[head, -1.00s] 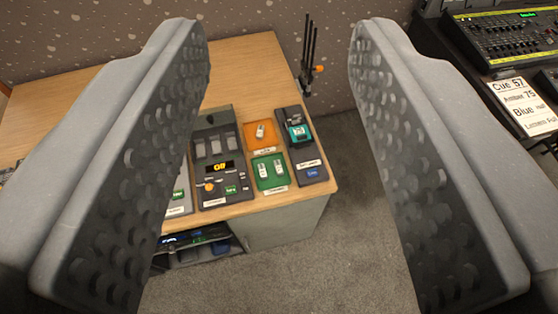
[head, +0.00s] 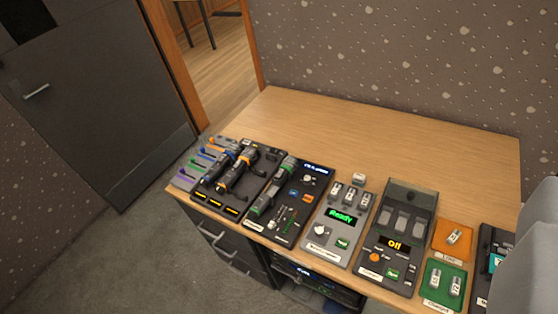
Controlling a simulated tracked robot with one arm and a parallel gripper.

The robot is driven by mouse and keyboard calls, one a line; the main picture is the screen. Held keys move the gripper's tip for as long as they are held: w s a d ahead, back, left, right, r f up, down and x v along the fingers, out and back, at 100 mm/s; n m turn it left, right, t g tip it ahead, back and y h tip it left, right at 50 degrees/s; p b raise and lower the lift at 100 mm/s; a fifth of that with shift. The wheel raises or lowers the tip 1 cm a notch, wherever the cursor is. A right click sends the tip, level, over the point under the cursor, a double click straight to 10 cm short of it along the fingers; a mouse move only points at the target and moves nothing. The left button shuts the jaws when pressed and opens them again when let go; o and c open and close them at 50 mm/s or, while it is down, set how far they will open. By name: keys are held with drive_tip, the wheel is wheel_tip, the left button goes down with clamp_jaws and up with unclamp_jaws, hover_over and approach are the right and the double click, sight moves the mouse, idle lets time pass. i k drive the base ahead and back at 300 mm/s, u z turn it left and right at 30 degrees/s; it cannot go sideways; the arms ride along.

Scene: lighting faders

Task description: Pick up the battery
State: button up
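Small pale batteries show in several places, and I cannot tell which one the task means. One battery (head: 453,237) lies in an orange tray (head: 464,226). Two batteries, left (head: 435,279) and right (head: 455,286), are in a green tray (head: 428,297). Several more stand on the grey unit (head: 320,246) whose screen reads "Ready"; one battery (head: 359,178) is at its back edge. Part of my gripper (head: 535,250) enters at the right edge, with only one finger in view, nearer than the trays. Its other finger is out of view, and its opening does not show.
The wooden desk (head: 440,150) is bare behind the devices. A dark unit (head: 384,262) reading "Off" stands left of the trays. Black units with torches (head: 275,190) and coloured-handled tools (head: 200,170) fill the left end. A door (head: 90,100) stands at left.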

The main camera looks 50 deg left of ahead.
sight(455, 284)
drive_tip(key=z, duration=0.2)
drive_tip(key=k, duration=1.3)
drive_tip(key=u, duration=0.2)
drive_tip(key=i, duration=1.95)
drive_tip(key=z, duration=0.9)
